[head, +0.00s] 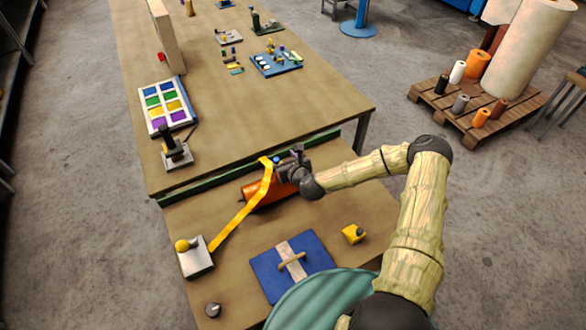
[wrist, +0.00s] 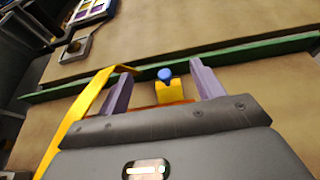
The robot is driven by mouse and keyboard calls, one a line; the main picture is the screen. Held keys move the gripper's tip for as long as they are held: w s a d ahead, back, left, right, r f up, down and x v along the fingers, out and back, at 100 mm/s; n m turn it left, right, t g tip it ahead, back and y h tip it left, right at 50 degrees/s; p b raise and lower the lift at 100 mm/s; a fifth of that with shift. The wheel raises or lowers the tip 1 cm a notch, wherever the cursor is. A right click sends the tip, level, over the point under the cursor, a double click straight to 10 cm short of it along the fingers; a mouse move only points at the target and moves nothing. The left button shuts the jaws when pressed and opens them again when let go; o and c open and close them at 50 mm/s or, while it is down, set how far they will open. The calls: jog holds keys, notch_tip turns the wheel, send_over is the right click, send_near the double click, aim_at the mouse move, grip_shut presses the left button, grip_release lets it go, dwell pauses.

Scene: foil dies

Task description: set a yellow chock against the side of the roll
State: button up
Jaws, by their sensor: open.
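The orange roll (head: 262,194) lies on the front bench, partly hidden by my gripper and a yellow strap (head: 236,220). Only a thin orange strip of the roll (wrist: 182,103) shows in the wrist view. A yellow chock (wrist: 170,93) with a blue knob stands between my fingers, on the roll's far side; whether it touches the roll is hidden. Its blue knob (head: 277,159) shows in the head view. My gripper (wrist: 161,82) is open, one finger on each side of this chock, apart from it.
A green rail (head: 218,176) runs behind the roll along the bench. A grey block with a yellow knob (head: 196,262) is at the strap's near end. A blue plate with a handle (head: 262,268) and a small dark knob (head: 212,310) lie in front.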

jog(key=b+v, duration=0.2)
jog(key=v, duration=0.6)
jog(key=shift+r, duration=0.2)
jog(key=shift+s+a+n, duration=0.2)
jog(key=shift+n, duration=0.3)
jog(key=s+d+n+g, duration=0.1)
jog(key=s+n+g, duration=0.7)
jog(key=n, duration=0.9)
jog(key=s+d+r+n+g+h, duration=0.1)
jog(key=s+d+r+n+h, duration=0.1)
jog(key=s+d+r+n, duration=0.2)
jog(key=s+d+r+n+h, duration=0.3)
jog(key=s+r+n, duration=0.6)
jog(key=r, duration=0.4)
jog(key=shift+d+g, duration=0.4)
jog(key=shift+d, duration=0.45)
